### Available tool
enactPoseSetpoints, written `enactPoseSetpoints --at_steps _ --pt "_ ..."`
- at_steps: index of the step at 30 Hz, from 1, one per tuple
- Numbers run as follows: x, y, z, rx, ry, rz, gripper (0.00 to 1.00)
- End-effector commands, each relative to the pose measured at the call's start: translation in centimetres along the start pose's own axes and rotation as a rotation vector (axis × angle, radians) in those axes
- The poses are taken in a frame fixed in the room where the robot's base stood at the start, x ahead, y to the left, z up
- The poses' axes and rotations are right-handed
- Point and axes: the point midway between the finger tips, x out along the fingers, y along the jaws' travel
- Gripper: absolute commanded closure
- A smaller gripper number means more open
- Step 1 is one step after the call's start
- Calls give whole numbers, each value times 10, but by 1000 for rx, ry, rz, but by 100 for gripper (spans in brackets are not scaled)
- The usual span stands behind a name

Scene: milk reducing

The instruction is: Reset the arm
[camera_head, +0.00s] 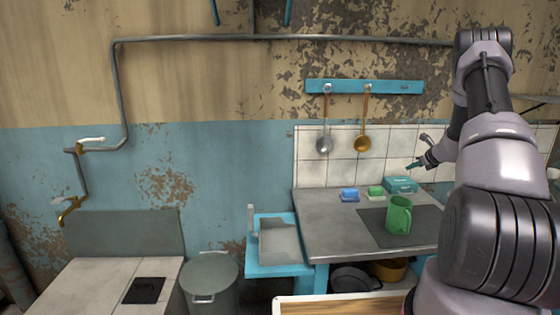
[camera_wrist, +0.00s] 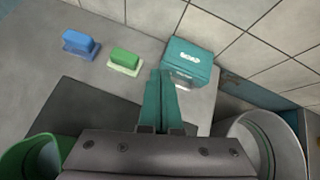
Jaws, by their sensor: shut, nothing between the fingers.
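My gripper (camera_head: 413,166) is at the end of my arm on the right of the head view, raised above the counter. In the wrist view its two teal fingers (camera_wrist: 160,98) are together and hold nothing. A teal box (camera_head: 400,184) stands on the counter below it. The box also shows just beyond the fingertips in the wrist view (camera_wrist: 188,62). A green mug (camera_head: 399,215) stands on the dark mat near the front of the counter. Its rim shows at the lower left of the wrist view (camera_wrist: 38,158).
A blue sponge (camera_wrist: 80,44) and a green sponge (camera_wrist: 124,61) lie left of the box. A pale round pot (camera_wrist: 262,140) is at the lower right of the wrist view. A ladle (camera_head: 323,138) and a skimmer (camera_head: 362,140) hang from the blue wall rack (camera_head: 345,86). The tiled wall is close behind.

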Motion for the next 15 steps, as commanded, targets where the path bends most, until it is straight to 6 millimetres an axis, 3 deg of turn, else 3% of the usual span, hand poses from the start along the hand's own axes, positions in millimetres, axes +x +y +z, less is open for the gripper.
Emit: enactPoseSetpoints --at_steps 1,6,10,15 --pt "-20 17 37 -90 -18 28 100" --pt "-84 79 120 -386 -50 123 100" --pt "-138 132 166 -615 -74 188 100" --pt "-213 201 202 -917 -99 259 100"
